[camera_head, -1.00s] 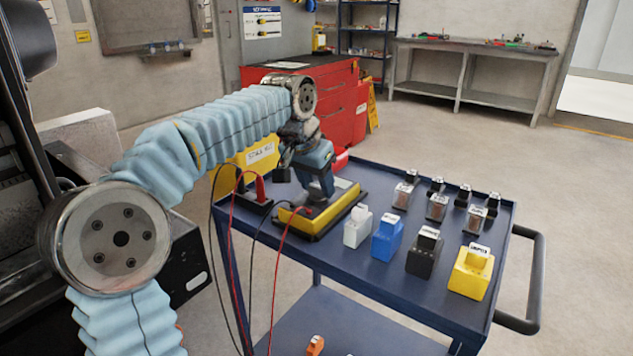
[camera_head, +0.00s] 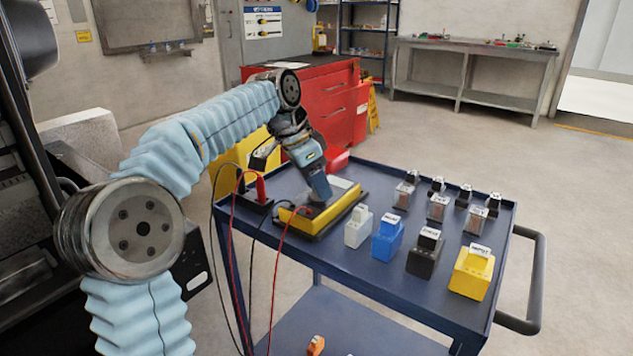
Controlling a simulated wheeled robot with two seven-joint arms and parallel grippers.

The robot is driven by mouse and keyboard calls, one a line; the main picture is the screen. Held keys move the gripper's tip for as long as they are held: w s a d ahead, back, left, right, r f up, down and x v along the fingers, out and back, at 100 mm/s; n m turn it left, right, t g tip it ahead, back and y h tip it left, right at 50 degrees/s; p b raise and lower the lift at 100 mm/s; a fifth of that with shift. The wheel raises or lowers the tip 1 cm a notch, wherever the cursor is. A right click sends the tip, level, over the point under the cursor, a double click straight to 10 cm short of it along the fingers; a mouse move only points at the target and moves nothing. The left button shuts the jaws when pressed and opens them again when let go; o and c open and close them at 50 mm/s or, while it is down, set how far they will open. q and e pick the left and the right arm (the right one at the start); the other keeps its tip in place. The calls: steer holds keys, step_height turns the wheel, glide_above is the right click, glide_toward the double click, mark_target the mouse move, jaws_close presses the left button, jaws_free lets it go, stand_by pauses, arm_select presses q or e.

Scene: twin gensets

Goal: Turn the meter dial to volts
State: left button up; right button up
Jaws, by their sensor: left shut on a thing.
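The meter (camera_head: 333,216) is a yellow-edged box with a grey face, lying flat on the blue cart near its left end. My left gripper (camera_head: 320,196) points down onto the meter's face, tilted, and is shut. The dial is hidden under the gripper's tip, so its pointer and markings cannot be read. A red lead and a black lead run from the meter's near side over the cart's edge. My right gripper is not in view.
A black block with a red plug (camera_head: 259,195) stands left of the meter. White, blue (camera_head: 388,240), black and yellow (camera_head: 471,272) blocks stand to its right, with several small relays behind. The blue cart (camera_head: 400,290) has a handle at right. A red cabinet (camera_head: 335,100) stands behind.

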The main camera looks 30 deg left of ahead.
arm_select(q)
steer(key=shift+m+g+h, duration=0.3)
steer(key=shift+m+h, duration=0.2)
steer(key=shift+m, duration=1)
steer(key=o, duration=1.1)
steer(key=shift+c, duration=0.2)
steer(key=shift+a, duration=0.1)
steer(key=v, duration=1.2)
